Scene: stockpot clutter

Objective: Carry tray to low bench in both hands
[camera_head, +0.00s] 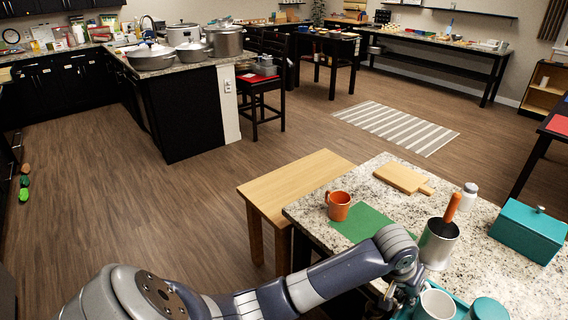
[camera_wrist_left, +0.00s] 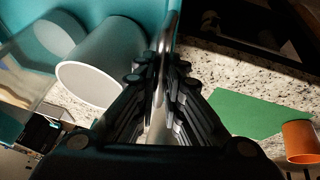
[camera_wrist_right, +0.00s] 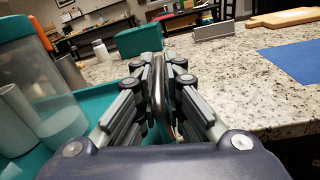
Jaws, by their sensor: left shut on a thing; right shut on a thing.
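The teal tray (camera_head: 462,311) shows in part at the bottom edge of the head view, by the granite counter. It carries a white cup (camera_head: 436,305) and a clear container with a teal lid (camera_head: 488,309). My left gripper (camera_wrist_left: 160,80) is shut on one metal tray handle (camera_wrist_left: 171,35). My right gripper (camera_wrist_right: 159,78) is shut on the other metal handle (camera_wrist_right: 158,68); it is out of the head view. In the right wrist view, the teal tray floor (camera_wrist_right: 100,98) lies left of the fingers. A low light-wood bench (camera_head: 295,180) stands beyond the counter's left end.
The granite counter (camera_head: 480,222) holds an orange mug (camera_head: 338,206) on a green mat (camera_head: 362,224), a cutting board (camera_head: 403,178), a utensil pot (camera_head: 438,244), a white jar (camera_head: 467,197) and a teal box (camera_head: 528,231). The bench top is bare. Wood floor (camera_head: 190,215) is open to the left.

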